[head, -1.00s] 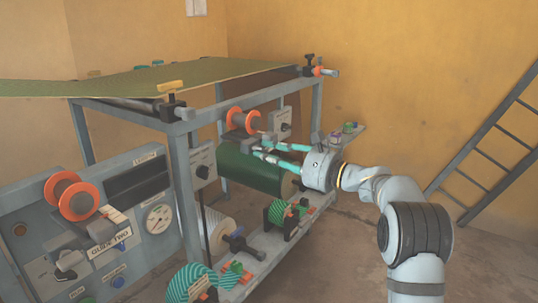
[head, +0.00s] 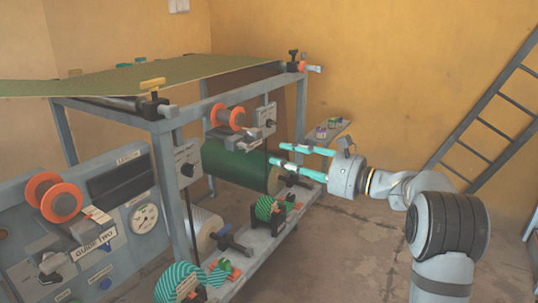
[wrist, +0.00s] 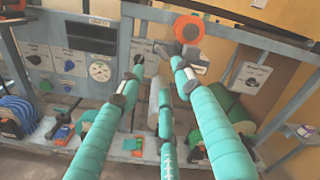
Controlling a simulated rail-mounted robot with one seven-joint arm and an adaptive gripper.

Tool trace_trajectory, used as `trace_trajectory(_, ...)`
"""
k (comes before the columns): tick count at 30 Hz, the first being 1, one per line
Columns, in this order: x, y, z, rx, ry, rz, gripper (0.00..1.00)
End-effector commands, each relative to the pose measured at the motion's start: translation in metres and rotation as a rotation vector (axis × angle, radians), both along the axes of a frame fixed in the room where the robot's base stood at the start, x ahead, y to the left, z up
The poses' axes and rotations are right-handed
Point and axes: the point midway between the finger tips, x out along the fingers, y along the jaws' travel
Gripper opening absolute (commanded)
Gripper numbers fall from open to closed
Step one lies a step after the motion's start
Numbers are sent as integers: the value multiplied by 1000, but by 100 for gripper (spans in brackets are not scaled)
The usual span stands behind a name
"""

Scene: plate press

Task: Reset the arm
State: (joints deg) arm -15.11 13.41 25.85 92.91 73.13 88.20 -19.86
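My gripper (head: 287,155) has teal segmented fingers and is in front of the right end of the machine in the head view. Its fingers are apart with nothing between them. They overlap the green roller (head: 240,166) in the picture; whether they touch it cannot be told. In the wrist view, my gripper (wrist: 158,66) shows three teal fingers reaching toward the machine, with an orange-flanged spool (wrist: 189,28) beyond the right fingertip. The arm is stretched out from the lower right.
The machine's grey frame (head: 200,105) carries a green sheet (head: 130,80) on top. Teal-striped rolls (head: 180,283) sit on its lower shelf. A small side shelf (head: 335,131) holds little items behind the gripper. A ladder (head: 490,125) leans at the right. Floor (head: 340,250) is clear right of the machine.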

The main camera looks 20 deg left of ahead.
Motion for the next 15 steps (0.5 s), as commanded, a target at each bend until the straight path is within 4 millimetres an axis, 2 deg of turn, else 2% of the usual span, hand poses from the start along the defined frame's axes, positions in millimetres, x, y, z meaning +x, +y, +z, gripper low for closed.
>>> trace_trajectory(3,-4,-14,0,-1,0,-1,34)
trace_trajectory(6,-6,-19,0,1,1,1,34)
trace_trajectory(15,-6,-20,0,0,-1,1,34)
